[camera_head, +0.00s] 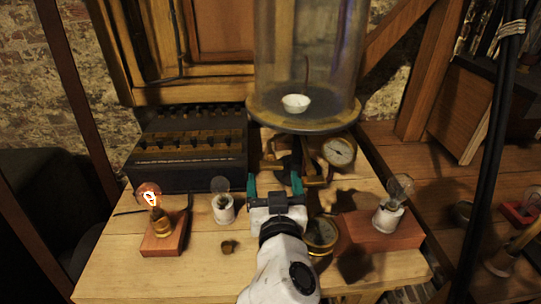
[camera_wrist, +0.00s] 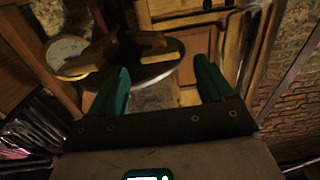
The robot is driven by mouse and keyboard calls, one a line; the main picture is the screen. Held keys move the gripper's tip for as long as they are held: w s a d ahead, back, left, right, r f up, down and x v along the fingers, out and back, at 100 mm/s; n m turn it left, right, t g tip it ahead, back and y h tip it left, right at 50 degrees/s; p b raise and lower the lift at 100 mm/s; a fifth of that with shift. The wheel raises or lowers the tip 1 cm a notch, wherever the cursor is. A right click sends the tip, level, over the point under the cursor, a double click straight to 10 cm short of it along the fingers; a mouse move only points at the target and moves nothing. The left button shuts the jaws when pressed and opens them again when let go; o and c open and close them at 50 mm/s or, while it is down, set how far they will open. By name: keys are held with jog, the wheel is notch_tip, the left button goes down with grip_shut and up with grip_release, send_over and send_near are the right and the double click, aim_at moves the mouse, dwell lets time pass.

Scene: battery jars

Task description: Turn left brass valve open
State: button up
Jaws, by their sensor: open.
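The left brass valve (camera_head: 270,166) is a small brass handle under the round plate of the glass bell jar (camera_head: 305,60). It is partly hidden in shadow and behind my gripper in the head view. In the wrist view a brass bar, apparently this handle (camera_wrist: 158,54), shows between the fingers. My gripper (camera_head: 275,184) is open, its two green fingers spread and pointing at the valve. In the wrist view my gripper (camera_wrist: 161,70) has nothing held between its fingers. Whether a finger touches the handle cannot be told. A second brass handle (camera_head: 315,182) is to the right.
A pressure gauge (camera_head: 338,152) sits right of the valves. A dark battery box (camera_head: 190,165) stands left. A lit bulb (camera_head: 150,196), an unlit bulb (camera_head: 222,200) and a bulb on a wooden block (camera_head: 392,205) stand on the table (camera_head: 205,280). A round brass dial (camera_head: 321,233) is close right of my arm.

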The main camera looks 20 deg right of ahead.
aim_at(272, 169)
jog(key=x, duration=0.8)
jog(key=shift+p, duration=0.35)
jog(key=shift+c, duration=0.5)
jog(key=c, duration=0.9)
jog(key=shift+c, duration=0.2)
